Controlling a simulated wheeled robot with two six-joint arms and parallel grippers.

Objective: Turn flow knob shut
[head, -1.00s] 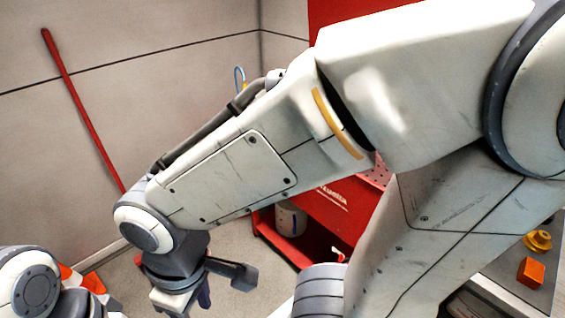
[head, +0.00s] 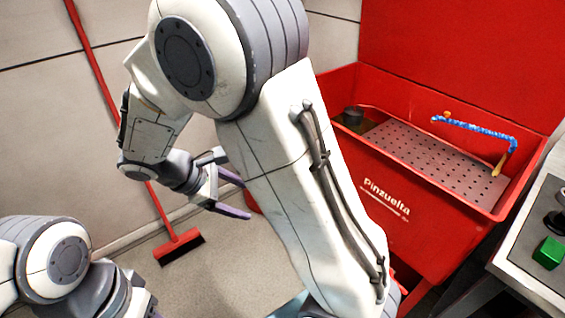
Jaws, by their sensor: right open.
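A red parts washer (head: 400,235) marked "Pinzuelta" stands right of centre, with its basin open. A blue segmented hose (head: 470,127) with a yellowish tip arches over its perforated grey tray (head: 430,160). A small brownish piece (head: 447,114) sits by the hose's left end; I cannot tell whether it is the flow knob. My right gripper (head: 243,199) is open and empty, left of the washer and apart from it, with its two purple-grey fingers spread. My right forearm hides part of the washer's left side. My left arm shows at lower left, but its gripper is not in view.
A red broom (head: 180,245) leans on the left wall, its head on the floor. A grey bench (head: 530,255) with a green block (head: 548,253) is at right.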

